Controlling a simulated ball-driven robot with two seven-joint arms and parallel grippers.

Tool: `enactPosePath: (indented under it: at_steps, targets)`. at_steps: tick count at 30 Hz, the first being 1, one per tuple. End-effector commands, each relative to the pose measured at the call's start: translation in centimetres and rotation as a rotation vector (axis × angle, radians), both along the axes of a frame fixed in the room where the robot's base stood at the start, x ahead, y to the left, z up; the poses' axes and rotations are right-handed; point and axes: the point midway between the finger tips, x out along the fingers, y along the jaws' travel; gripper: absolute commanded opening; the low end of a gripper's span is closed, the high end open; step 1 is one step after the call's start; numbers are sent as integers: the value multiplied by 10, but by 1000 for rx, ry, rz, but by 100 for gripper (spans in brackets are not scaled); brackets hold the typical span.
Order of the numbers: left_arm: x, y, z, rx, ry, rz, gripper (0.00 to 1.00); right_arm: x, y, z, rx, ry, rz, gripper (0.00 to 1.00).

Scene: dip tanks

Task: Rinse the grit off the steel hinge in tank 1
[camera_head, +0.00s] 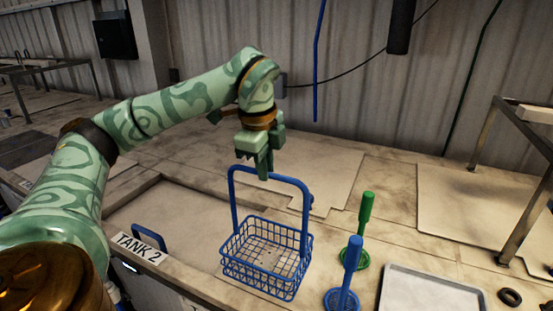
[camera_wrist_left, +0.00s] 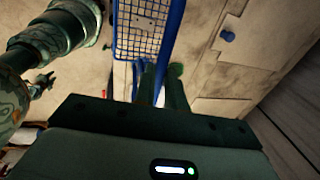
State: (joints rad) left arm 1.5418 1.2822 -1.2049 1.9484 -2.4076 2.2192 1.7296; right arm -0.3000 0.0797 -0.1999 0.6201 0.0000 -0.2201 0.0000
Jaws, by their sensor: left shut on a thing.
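My left gripper (camera_head: 263,174) is shut on the top bar of the tall handle of a blue wire basket (camera_head: 266,262). The basket hangs or stands upright below it, right of the label reading TANK 2 (camera_head: 139,248); I cannot tell whether its base touches the worktop. In the left wrist view the basket mesh (camera_wrist_left: 141,38) shows beyond the fingers (camera_wrist_left: 152,82). I cannot make out a steel hinge in the basket or elsewhere. No tank 1 label shows. My right gripper is not in view.
A green-handled tool (camera_head: 365,213) and a blue-handled tool (camera_head: 351,265) stand upright close right of the basket. A grey tray (camera_head: 432,292) and a black ring (camera_head: 510,297) lie further right. A blue rod (camera_head: 319,60) hangs behind. Pale flat covers lie on the worktop.

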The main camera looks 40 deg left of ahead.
Motion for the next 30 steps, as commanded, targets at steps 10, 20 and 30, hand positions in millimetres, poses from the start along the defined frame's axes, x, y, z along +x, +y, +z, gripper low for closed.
enactPosePath:
  at_steps: [10, 20, 30]
  targets:
    - [-66, -21, -1, 0, -4, -1, 0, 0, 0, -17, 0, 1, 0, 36]
    - [-129, -40, -1, 0, -5, 1, 0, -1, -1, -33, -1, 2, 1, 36]
    - [-185, -59, -7, 1, -9, -1, 0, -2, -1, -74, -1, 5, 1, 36]
